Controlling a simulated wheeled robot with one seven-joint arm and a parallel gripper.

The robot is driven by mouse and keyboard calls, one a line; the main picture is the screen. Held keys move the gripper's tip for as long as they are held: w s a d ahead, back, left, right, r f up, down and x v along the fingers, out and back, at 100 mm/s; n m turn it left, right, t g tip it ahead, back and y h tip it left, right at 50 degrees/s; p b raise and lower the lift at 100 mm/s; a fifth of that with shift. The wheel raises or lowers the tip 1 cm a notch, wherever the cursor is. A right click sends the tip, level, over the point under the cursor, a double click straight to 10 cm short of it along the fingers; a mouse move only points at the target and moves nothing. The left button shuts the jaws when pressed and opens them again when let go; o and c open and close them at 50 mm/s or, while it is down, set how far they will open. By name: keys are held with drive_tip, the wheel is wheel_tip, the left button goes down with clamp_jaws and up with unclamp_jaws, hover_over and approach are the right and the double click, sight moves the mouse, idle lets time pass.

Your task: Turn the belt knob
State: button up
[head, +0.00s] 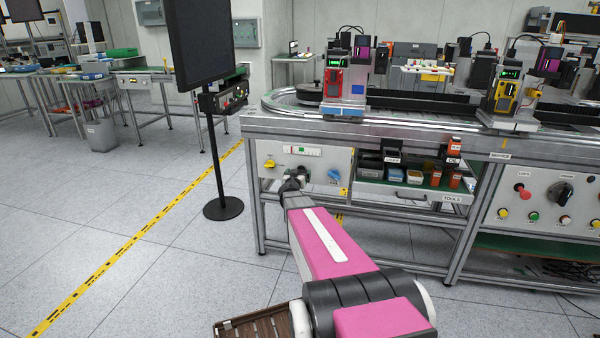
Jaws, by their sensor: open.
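A pale control panel (305,163) is set in the frame under the left end of the conveyor bench. It carries a yellow knob (270,164) on its left and a blue knob (334,176) on its right. Their labels are too small to read, so I cannot tell which one is the belt knob. My pink arm reaches forward to this panel. My gripper (297,176) is small, dark and partly hidden by my own wrist. It is in front of the panel, between the two knobs in the picture. It is open, and I see nothing held in it.
The conveyor bench (400,128) has metal legs. Right of the panel is a tool shelf (414,189) with bins. Farther right, another panel (545,200) has a large black knob (560,194) and buttons. A screen stand (223,208) is at left. Floor on the left is open.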

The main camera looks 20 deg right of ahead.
sight(300, 171)
drive_tip(key=shift+x, duration=1.6)
drive_tip(key=c, duration=0.9)
drive_tip(key=shift+c, duration=0.2)
drive_tip(key=shift+s+m, duration=0.1)
drive_tip(key=shift+m, duration=0.3)
